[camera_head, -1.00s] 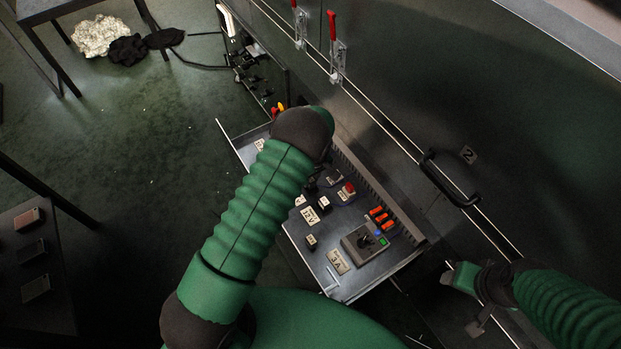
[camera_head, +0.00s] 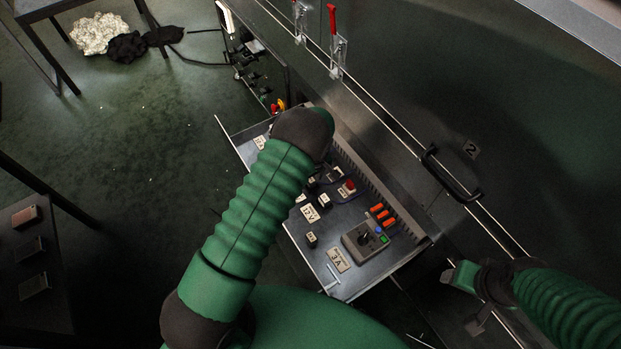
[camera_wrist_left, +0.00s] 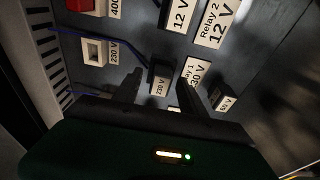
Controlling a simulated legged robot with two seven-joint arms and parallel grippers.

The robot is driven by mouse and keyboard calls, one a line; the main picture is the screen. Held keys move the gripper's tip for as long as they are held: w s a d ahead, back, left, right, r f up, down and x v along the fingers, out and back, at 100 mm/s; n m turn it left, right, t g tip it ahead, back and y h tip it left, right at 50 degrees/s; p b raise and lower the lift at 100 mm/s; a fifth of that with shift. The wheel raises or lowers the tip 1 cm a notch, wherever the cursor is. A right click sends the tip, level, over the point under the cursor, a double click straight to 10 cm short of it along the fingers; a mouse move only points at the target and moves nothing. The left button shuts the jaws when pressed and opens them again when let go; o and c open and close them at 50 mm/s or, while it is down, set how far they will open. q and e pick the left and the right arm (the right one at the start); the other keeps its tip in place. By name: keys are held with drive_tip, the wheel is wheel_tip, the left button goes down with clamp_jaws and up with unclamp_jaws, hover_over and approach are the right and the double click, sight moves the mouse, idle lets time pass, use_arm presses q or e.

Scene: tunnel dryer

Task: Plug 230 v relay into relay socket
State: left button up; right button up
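A small black relay with a "230 V" label (camera_wrist_left: 159,80) stands on the grey panel in the left wrist view. My left gripper (camera_wrist_left: 160,78) is open, with one finger on each side of this relay and visible gaps between. A cream socket (camera_wrist_left: 95,51) with a square opening and a "230 V" plate lies to the upper left of it. A "Relay 1 230 V" plate (camera_wrist_left: 194,72) lies just right of the relay. In the head view my left arm hides the left gripper and the relay. My right gripper (camera_head: 460,277) hangs right of the panel; its fingers are unclear.
The pulled-out panel (camera_head: 335,275) carries a red button (camera_head: 349,185), orange parts (camera_head: 383,217) and a grey box with a black knob (camera_head: 364,238). Another black relay (camera_wrist_left: 223,97) stands near the right finger. A black handle (camera_head: 450,177) sticks out from the cabinet.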

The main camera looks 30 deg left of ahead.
sight(314, 192)
use_arm(q)
wheel_tip(314, 192, up, 16)
drive_tip(key=s+d+p, duration=0.1)
drive_tip(key=d+p, duration=0.1)
drive_tip(key=p, duration=0.3)
drive_tip(key=shift+s+r, duration=0.15)
drive_tip(key=shift+r, duration=0.1)
drive_tip(key=shift+d, duration=0.1)
